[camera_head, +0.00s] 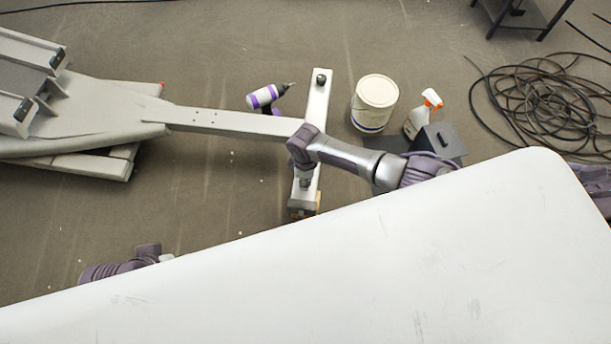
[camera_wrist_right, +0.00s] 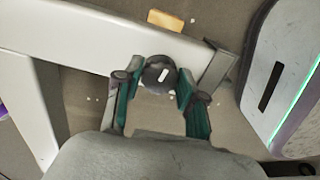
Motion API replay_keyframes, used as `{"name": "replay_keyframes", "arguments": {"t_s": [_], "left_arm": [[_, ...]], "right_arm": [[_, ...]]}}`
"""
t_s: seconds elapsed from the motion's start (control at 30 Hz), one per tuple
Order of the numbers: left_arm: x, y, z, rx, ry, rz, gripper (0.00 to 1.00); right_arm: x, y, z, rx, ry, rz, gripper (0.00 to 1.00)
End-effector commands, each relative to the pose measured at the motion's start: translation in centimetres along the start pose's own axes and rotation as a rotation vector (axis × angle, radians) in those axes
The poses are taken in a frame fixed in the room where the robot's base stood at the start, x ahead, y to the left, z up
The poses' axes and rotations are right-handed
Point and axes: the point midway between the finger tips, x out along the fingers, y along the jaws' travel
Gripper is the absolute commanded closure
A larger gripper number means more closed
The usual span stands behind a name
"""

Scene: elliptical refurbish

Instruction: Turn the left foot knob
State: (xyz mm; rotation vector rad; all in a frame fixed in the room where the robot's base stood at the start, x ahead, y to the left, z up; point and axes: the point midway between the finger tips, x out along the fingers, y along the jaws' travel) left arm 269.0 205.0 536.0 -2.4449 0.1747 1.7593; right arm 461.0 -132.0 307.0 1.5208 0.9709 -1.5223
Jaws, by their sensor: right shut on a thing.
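The white crossbar foot (camera_head: 316,98) of the elliptical lies across the end of its long beam (camera_head: 222,121). A dark round foot knob (camera_wrist_right: 151,75) with a pale slot-like mark shows beside the white bar in the right wrist view. My right gripper (camera_wrist_right: 154,88) has its two green-padded fingers on either side of this knob and is shut on it. Another dark knob (camera_head: 321,78) stands at the far end. My left gripper is hidden; only my left arm shows.
A purple-and-white drill (camera_head: 266,96), a white bucket (camera_head: 374,103), a spray bottle (camera_head: 420,116) and a dark box (camera_head: 439,142) stand near the crossbar. Coiled black cable (camera_head: 535,105) lies at right. A large white panel (camera_head: 400,260) blocks the foreground.

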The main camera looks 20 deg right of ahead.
Motion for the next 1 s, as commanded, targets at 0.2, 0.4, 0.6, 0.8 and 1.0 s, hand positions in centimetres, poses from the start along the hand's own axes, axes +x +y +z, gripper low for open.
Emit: {"name": "replay_keyframes", "arguments": {"t_s": [0.2,0.4,0.6,0.8,1.0], "left_arm": [[-0.25,-0.04,0.21,0.000,-0.013,-0.001,0.60],[-0.28,-0.04,0.18,0.000,-0.012,-0.001,0.60],[-0.25,-0.04,0.18,0.000,-0.011,-0.001,0.60],[-0.21,-0.04,0.19,0.000,-0.011,-0.001,0.60],[-0.19,-0.03,0.19,0.000,-0.011,-0.001,0.60]], "right_arm": [[-0.05,-0.01,-0.06,-0.207,0.001,0.000,0.95],[-0.01,-0.01,-0.07,-0.390,0.001,0.000,0.95],[0.00,-0.01,-0.09,-0.544,0.001,0.000,0.95],[-0.01,-0.01,-0.12,-0.653,0.002,0.000,0.95],[-0.03,-0.01,-0.15,-0.713,0.003,0.000,0.95]]}}
